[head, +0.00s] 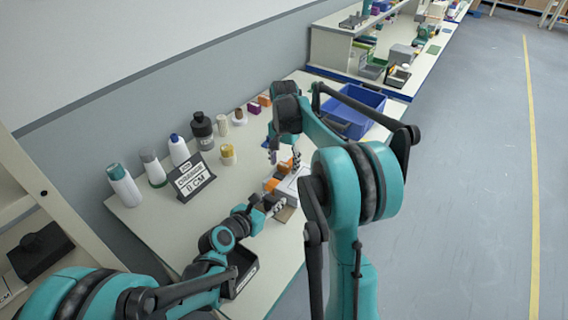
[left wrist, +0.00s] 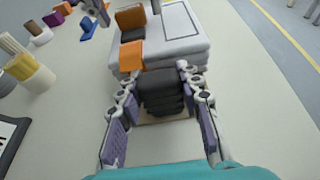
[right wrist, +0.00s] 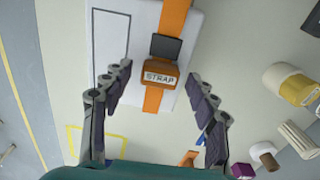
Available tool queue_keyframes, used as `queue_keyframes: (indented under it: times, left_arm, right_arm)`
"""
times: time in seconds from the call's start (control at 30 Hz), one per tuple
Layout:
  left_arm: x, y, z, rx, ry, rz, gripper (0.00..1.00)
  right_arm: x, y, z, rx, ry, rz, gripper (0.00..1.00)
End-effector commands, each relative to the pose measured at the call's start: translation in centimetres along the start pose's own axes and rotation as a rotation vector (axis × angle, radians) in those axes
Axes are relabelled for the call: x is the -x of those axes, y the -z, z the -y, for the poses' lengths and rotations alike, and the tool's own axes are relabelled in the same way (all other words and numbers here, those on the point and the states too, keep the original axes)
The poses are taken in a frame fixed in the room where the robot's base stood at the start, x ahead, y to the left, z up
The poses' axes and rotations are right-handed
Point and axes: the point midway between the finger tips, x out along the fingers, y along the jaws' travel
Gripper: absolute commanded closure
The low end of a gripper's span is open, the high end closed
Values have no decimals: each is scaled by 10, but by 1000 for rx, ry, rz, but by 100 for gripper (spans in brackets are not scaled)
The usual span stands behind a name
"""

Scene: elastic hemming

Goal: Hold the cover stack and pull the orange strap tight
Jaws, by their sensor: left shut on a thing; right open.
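The white cover stack (head: 291,186) lies on the table, partly hidden by my arms; it also shows in the left wrist view (left wrist: 182,50). The orange strap (right wrist: 172,18) runs across it, with an orange tab (right wrist: 160,77) marked STRAP and a dark piece (right wrist: 166,47) beside it. My left gripper (head: 274,208) is shut on the dark layered block (left wrist: 161,92) at the stack's near end, one finger on each side. My right gripper (head: 284,160) is open above the strap; in the right wrist view its fingers (right wrist: 160,92) stand apart on either side of the tab.
A dark sign (head: 191,177) and several bottles (head: 124,186) stand along the table's wall side. A blue crate (head: 352,113) sits at the far end. A black tray (head: 240,274) is near my left forearm. Bare table (head: 165,225) lies left of the stack.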

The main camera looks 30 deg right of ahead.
Motion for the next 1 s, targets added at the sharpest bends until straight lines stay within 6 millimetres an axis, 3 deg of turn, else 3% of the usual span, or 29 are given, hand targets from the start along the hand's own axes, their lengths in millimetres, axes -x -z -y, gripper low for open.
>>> queue_keyframes:
  times: [0.37, 0.5, 0.57, 0.6, 0.77, 1.0]
  left_arm:
    - [0, 1, 0, -1, 0, -1, 100]
    - [0, 1, 0, -1, 0, -1, 100]
    - [0, 1, 0, -1, 0, -1, 100]
    - [0, 1, 0, -1, 0, -1, 100]
    - [0, 1, 0, -1, 0, -1, 100]
    - [0, 1, 0, -1, 0, -1, 100]
  right_arm:
    - [-6, 0, 0, 0, 0, 0, 44]
    - [-6, 0, 0, 0, 0, 0, 81]
    - [-6, 0, 0, 0, 0, 0, 97]
    - [-6, 0, 0, 0, 0, 0, 100]
    - [-6, 7, 0, -1, 0, 0, 100]
    - [-6, 53, 0, -3, 0, -1, 100]
